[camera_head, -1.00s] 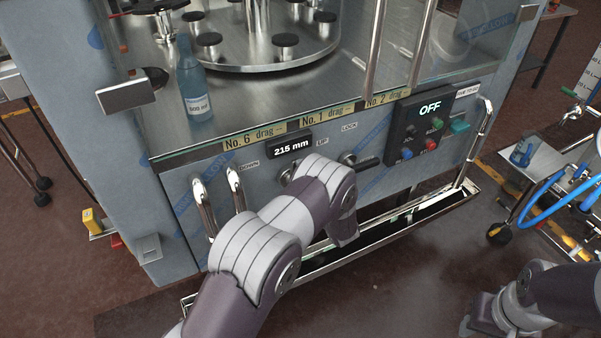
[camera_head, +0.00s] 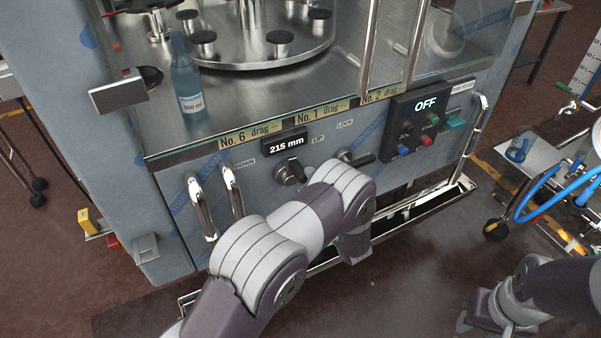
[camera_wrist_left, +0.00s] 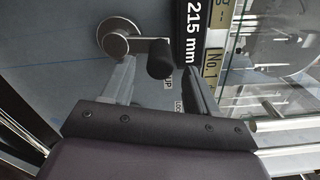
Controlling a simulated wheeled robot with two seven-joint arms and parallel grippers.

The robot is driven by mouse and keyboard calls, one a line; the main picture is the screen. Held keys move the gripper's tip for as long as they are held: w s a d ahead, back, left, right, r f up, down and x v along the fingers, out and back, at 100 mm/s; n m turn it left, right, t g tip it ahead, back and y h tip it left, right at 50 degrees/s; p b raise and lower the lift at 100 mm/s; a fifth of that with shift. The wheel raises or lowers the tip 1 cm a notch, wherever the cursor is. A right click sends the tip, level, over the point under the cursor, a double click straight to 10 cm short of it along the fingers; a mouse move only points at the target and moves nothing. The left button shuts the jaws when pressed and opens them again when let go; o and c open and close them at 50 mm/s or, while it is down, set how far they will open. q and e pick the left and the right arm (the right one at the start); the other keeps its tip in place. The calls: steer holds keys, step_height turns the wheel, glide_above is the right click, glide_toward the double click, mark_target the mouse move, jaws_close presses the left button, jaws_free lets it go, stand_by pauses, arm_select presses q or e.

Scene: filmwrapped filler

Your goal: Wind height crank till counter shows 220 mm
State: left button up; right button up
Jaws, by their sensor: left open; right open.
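The counter (camera_head: 286,146) on the machine's front panel reads 215 mm; it also shows sideways in the left wrist view (camera_wrist_left: 193,38). Below it is the height crank (camera_head: 290,173), between the DOWN and UP labels. In the left wrist view the crank has a round metal hub (camera_wrist_left: 114,38), a short arm and a black knob (camera_wrist_left: 159,58). My left gripper (camera_wrist_left: 157,68) is open, with the knob between its fingertips in the picture. I cannot tell whether they touch it. In the head view my left arm hides this gripper. My right gripper is out of view; only its arm shows lower right.
A black lock lever (camera_head: 362,160) is right of the crank, and a control box (camera_head: 428,122) reading OFF is further right. Two metal handles (camera_head: 200,207) stick out at left. A drip tray rail (camera_head: 420,212) runs below. A blue bottle (camera_head: 187,85) stands on the deck.

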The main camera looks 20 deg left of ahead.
arm_select(q)
steer(key=v, duration=0.6)
steer(key=shift+s+d, duration=0.2)
steer(key=shift+d, duration=0.05)
steer(key=d+f+n+g+h, duration=0.1)
steer(key=d+f+n+h, duration=0.2)
steer(key=d+f+h, duration=0.35)
steer(key=s+d+r+n+g+h+p, duration=0.2)
steer(key=s+d+n+g+h+p, duration=0.15)
steer(key=s+n+g+h, duration=0.3)
steer(key=s+a+r+g+p, duration=0.1)
steer(key=s+a+r, duration=0.2)
steer(key=s+r, duration=0.2)
steer(key=s+a+r+n+p, duration=0.1)
steer(key=s+a+r, duration=0.3)
steer(key=r, duration=0.4)
steer(key=s+a+r+g+p, duration=0.1)
steer(key=s+a+r+p, duration=0.2)
steer(key=r, duration=0.4)
steer(key=s+a, duration=0.1)
steer(key=s, duration=0.1)
steer(key=shift+s+r+g+h, duration=0.15)
steer(key=shift+s+g+h, duration=0.15)
steer(key=shift+g+h, duration=0.1)
